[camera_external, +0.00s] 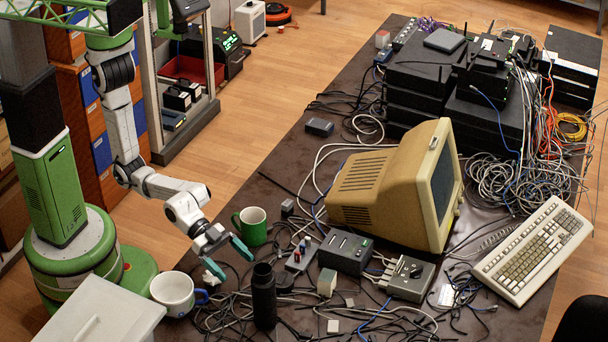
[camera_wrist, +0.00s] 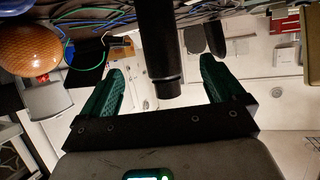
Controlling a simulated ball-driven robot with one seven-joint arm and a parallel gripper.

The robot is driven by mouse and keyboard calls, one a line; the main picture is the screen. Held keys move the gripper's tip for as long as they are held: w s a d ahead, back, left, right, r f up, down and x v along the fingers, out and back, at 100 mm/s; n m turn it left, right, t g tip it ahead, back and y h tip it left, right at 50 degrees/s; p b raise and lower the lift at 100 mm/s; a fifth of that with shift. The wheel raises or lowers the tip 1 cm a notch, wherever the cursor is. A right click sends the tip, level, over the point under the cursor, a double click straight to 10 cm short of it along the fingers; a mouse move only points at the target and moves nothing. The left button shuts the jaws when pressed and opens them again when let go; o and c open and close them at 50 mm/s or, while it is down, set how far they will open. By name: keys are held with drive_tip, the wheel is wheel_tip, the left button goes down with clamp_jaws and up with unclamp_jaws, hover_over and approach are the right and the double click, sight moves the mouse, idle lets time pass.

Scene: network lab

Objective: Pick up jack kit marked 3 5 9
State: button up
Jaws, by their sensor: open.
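I cannot read the marking 3 5 9 on anything in either view, so I cannot tell which item is the jack kit. Several small boxes lie among the cables, such as a pale block (camera_external: 327,282) and a smaller white block (camera_external: 333,326). My gripper (camera_external: 227,259), with green fingers, is open and empty above the table's near left part, between the green mug and the white mug. In the wrist view, a black bottle (camera_wrist: 157,40) shows between the open fingers, beyond them and not held.
The black bottle stands upright (camera_external: 264,296) right of my gripper. A green mug (camera_external: 254,226) and a white mug (camera_external: 172,292) flank it. A beige monitor (camera_external: 385,190), a dark box (camera_external: 345,252) and a keyboard (camera_external: 533,250) stand rightward.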

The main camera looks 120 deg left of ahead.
drive_tip(key=c, duration=0.4)
wheel_tip(320, 180, up, 12)
drive_tip(key=w+a+f+n+g+y+b, duration=0.3)
drive_tip(key=w+a+f+n+g+b, duration=0.15)
drive_tip(key=w+a+n, duration=0.5)
drive_tip(key=w+a+f+n+g+y+b, duration=0.3)
drive_tip(key=w+a+n+b, duration=0.3)
drive_tip(key=w+a, duration=0.55)
drive_tip(key=d+r+n+g+h+b, duration=0.4)
drive_tip(key=d+r+n+g+b, duration=0.1)
drive_tip(key=r+n+g, duration=0.15)
drive_tip(key=t, duration=0.1)
hover_over(327, 275)
drive_tip(key=f, duration=1.5)
drive_tip(key=shift+a+f, duration=0.2)
drive_tip(key=shift+a, duration=0.1)
drive_tip(key=shift+d+f+b, duration=0.2)
drive_tip(key=shift+f, duration=1.3)
drive_tip(key=shift+d+f+b, duration=0.15)
drive_tip(key=shift+f+b, duration=0.05)
drive_tip(key=shift+f, duration=1.25)
